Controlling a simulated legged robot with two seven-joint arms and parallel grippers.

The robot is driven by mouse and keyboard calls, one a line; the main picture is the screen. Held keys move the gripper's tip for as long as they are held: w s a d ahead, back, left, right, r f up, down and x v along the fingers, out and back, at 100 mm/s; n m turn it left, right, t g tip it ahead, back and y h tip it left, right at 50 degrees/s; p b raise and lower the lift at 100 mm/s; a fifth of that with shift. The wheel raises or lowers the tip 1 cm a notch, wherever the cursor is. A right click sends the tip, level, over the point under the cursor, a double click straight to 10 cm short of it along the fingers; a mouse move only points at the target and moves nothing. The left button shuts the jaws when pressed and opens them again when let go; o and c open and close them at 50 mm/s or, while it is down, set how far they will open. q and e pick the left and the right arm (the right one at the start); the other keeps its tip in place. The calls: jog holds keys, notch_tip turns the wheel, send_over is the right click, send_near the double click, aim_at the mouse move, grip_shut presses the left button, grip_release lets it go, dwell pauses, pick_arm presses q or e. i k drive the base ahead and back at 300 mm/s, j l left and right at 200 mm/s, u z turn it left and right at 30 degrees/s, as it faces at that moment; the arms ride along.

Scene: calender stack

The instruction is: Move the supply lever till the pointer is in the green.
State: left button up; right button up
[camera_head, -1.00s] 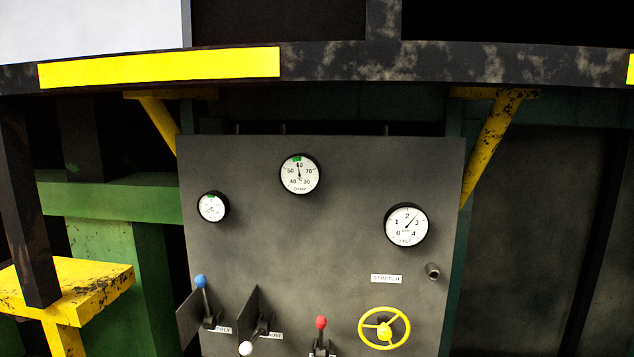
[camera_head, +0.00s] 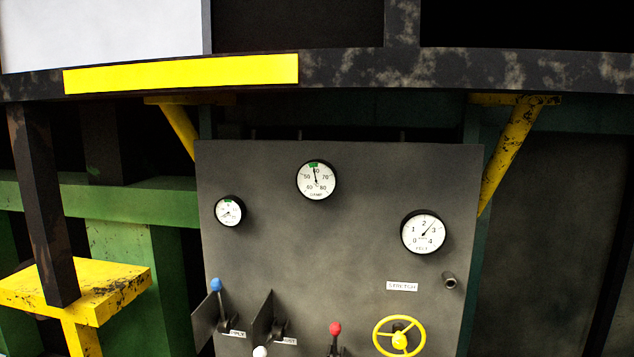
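The blue-knobbed lever (camera_head: 216,285) stands at the lower left of the grey panel (camera_head: 330,250), knob up. A partly hidden label beside its base ends in "PLY". Above it is a small white gauge (camera_head: 229,211) with a green mark at its top; its dark pointer is too small to read surely, but seems to lie left of centre, off the green. A larger gauge (camera_head: 316,180), "DAMP", also has a green mark at its top, and its pointer stands nearly upright at it. Neither gripper is in view.
A white-knobbed lever (camera_head: 260,351), a red-knobbed lever (camera_head: 335,328) and a yellow handwheel (camera_head: 399,340) line the panel's lower edge. A third gauge (camera_head: 423,232) and a short pipe stub (camera_head: 449,281) are at right. A yellow ledge (camera_head: 80,290) stands left of the panel.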

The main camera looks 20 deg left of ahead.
aim_at(216, 284)
jog(key=u, duration=1.35)
